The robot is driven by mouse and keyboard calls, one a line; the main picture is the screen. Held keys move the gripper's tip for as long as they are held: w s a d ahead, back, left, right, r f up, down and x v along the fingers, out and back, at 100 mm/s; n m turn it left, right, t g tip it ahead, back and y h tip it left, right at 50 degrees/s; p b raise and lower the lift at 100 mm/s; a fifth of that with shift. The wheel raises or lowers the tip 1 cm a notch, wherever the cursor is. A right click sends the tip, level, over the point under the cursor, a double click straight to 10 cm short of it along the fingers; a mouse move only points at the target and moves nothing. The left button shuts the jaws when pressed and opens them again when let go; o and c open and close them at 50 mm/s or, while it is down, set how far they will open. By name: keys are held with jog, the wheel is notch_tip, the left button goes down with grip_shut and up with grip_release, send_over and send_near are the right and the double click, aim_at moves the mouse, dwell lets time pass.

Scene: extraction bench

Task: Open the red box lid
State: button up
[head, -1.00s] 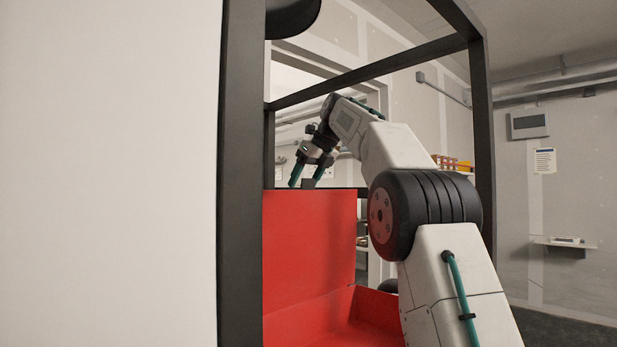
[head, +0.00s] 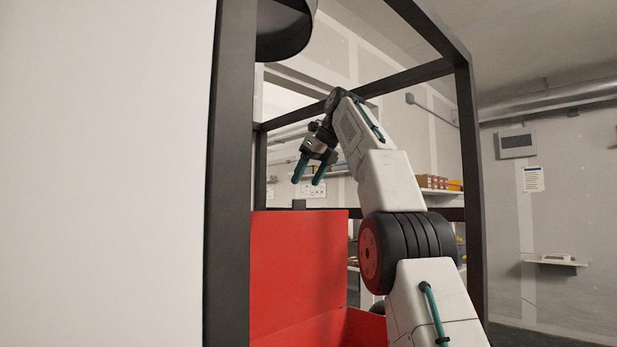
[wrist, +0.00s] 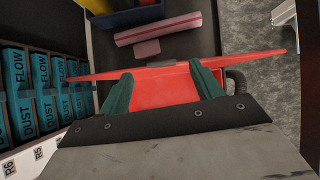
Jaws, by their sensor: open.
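The red box (head: 360,328) is at the bottom of the head view, with only part of its inside showing. Its red lid (head: 298,262) stands raised, about upright, at the back of the box. A small dark tab (head: 299,204) sits on the lid's top edge. My gripper (head: 308,179) is open and empty above the lid, with its green fingers pointing down and apart from the tab. In the wrist view, the lid (wrist: 235,60) appears nearly edge-on as a thin red strip beyond the green fingertips of my gripper (wrist: 160,73).
A dark frame (head: 468,170) surrounds the work space, with a black round hood (head: 286,30) overhead. The wrist view shows teal FLOW and DUST boxes (wrist: 38,90) at left, a pink roll (wrist: 158,28) and a blue-yellow bin (wrist: 130,14) beyond the lid.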

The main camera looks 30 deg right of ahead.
jog(key=shift+s+d+r, duration=0.2)
jog(key=c, duration=0.5)
jog(key=shift+t, duration=0.3)
jog(key=s+r, duration=0.1)
jog(key=s, duration=0.1)
jog(key=s+d+r, duration=0.1)
jog(key=s+r, duration=0.1)
jog(key=shift+s+r, duration=0.1)
jog(key=shift+r, duration=0.05)
grip_shut()
jog(key=s+r+t, duration=0.1)
jog(key=s+r, duration=0.1)
jog(key=s, duration=0.4)
jog(key=t, duration=0.4)
send_near(300, 205)
notch_tip(300, 205, down, 4)
jog(key=w, duration=0.2)
jog(key=shift+w+a+r+m+y, duration=0.15)
jog(key=shift+w+r+m, duration=0.05)
jog(key=shift+w, duration=0.4)
jog(key=shift+w+a+r+m+y, duration=0.1)
jog(key=shift+w+r+m+y, duration=0.1)
jog(key=shift+w, duration=0.4)
jog(key=shift+w+a, duration=0.15)
jog(key=shift+w, duration=0.4)
